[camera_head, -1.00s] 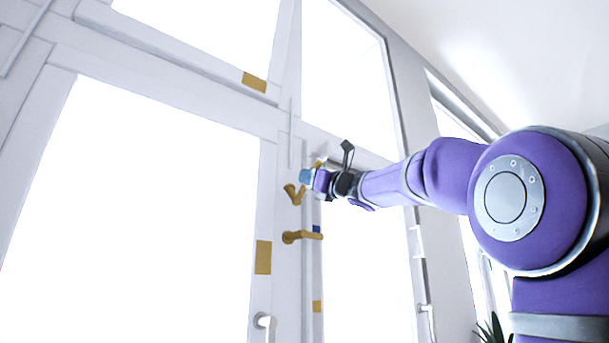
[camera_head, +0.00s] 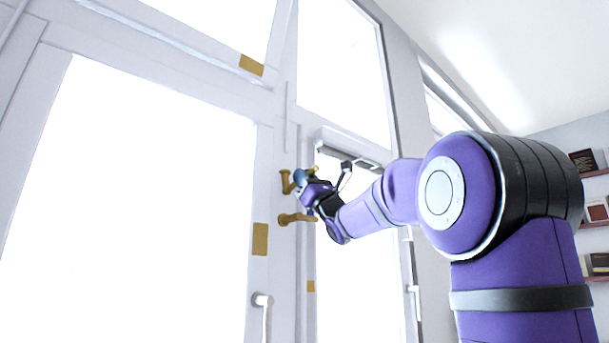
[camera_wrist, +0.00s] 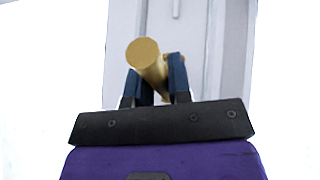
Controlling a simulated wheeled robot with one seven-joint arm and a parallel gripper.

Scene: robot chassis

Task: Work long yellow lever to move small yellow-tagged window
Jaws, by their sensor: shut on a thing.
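My gripper (camera_head: 302,181) is at the upper yellow lever (camera_head: 287,182) on the white post between the windows. In the wrist view, the blue fingers of my gripper (camera_wrist: 160,76) are shut on a yellow lever (camera_wrist: 144,56), whose round end points towards the camera. A second yellow lever (camera_head: 297,218) sits just below, free of the gripper. Yellow tags mark the upper left window's frame (camera_head: 251,65), the large left window's frame (camera_head: 260,239) and the right window's frame (camera_head: 311,286). The gripper and wrist partly hide the upper lever and the right window's side.
A white bar (camera_head: 345,145) stands out along the right window's top, above my wrist. White handles show low on the left window (camera_head: 263,300) and at the right (camera_head: 415,290). Shelves (camera_head: 595,225) hang on the wall at far right.

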